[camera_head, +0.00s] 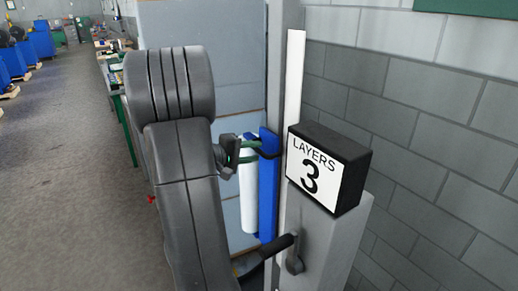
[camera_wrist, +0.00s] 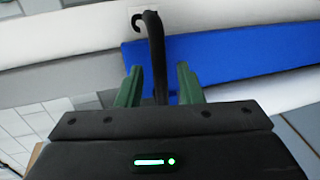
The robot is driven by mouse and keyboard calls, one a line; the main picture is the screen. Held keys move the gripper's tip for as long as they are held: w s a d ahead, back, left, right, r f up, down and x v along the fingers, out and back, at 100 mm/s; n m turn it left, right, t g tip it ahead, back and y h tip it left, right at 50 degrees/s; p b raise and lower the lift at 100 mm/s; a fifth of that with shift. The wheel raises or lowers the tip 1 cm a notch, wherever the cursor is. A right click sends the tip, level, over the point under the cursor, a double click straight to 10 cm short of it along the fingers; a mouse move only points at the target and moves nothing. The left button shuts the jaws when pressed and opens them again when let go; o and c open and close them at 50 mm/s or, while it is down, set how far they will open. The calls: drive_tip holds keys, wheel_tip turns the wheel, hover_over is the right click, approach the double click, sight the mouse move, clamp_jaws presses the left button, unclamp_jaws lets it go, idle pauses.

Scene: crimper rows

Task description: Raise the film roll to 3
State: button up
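The film roll (camera_head: 249,200) is a tall white cylinder standing upright against a blue upright piece (camera_head: 268,190). My gripper (camera_head: 240,151) is beside the top of the roll. In the wrist view its two green fingers (camera_wrist: 158,88) are apart, one on each side of a thin black hooked bar (camera_wrist: 155,45). Gaps show between the bar and both fingers. The black and white sign (camera_head: 318,170) reads "LAYERS 3". My arm hides part of the area left of the roll.
A dark lever (camera_head: 269,245) sits low beside the grey post (camera_head: 343,240) under the sign. A grey block wall (camera_head: 440,120) stands close on the right. Open floor (camera_head: 70,160) lies on the left, with workbenches and blue cabinets (camera_head: 42,44) farther back.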

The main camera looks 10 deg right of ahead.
drive_tip(key=shift+x, duration=1.35)
clamp_jaws()
